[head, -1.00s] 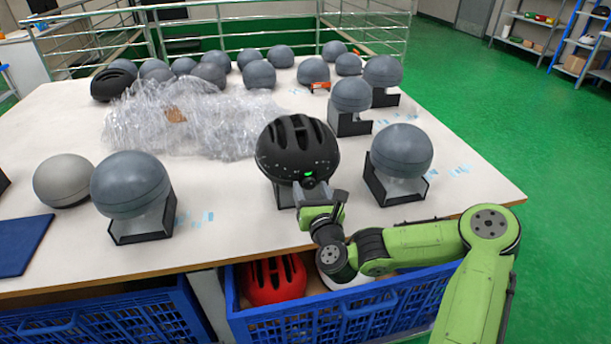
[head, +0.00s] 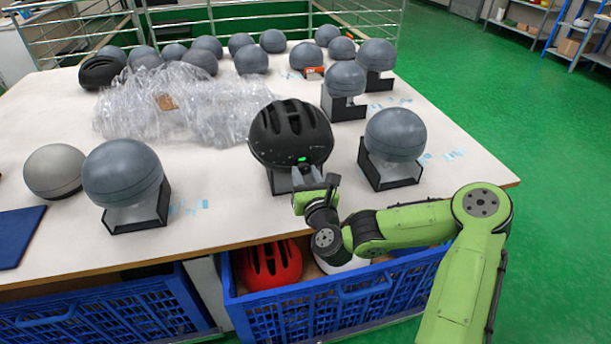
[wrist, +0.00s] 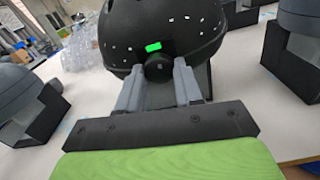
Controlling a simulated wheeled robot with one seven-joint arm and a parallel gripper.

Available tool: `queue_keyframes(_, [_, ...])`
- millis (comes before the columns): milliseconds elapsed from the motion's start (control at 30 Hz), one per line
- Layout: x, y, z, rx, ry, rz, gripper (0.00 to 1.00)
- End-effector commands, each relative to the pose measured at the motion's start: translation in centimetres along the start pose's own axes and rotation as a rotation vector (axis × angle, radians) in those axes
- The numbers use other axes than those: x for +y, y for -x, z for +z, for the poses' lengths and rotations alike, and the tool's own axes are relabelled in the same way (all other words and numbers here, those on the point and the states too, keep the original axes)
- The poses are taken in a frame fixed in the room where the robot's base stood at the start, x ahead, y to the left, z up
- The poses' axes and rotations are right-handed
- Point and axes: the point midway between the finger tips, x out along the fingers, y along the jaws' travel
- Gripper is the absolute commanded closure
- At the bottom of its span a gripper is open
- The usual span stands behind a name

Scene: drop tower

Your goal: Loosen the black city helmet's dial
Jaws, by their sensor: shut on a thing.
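The black helmet (head: 290,131) with vents sits on a dark stand near the front of the table. It also shows in the wrist view (wrist: 162,22). A small green patch (wrist: 153,47) is on its rear, just above a round black dial (wrist: 158,67). My gripper (wrist: 157,75) is at the helmet's rear, with its two grey fingers shut on the dial, one on each side. In the head view my gripper (head: 308,178) reaches the helmet from the front edge side. The contact faces are partly hidden by the fingers.
Grey headforms on black stands flank the helmet, at left (head: 123,172) and right (head: 395,134). Clear plastic wrap (head: 180,105) lies behind. A blue crate (head: 330,315) with a red helmet (head: 270,264) is below the table edge.

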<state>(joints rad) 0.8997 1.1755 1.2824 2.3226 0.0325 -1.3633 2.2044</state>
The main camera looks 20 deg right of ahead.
Motion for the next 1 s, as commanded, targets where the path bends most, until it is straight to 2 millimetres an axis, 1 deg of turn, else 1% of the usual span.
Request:
queue_keyframes(267, [0.00, 0.00, 0.04, -0.001, 0.168, 0.000, 0.96])
queue_keyframes(1000, [-0.05, 0.01, 0.11, -0.002, 0.868, -0.001, 0.96])
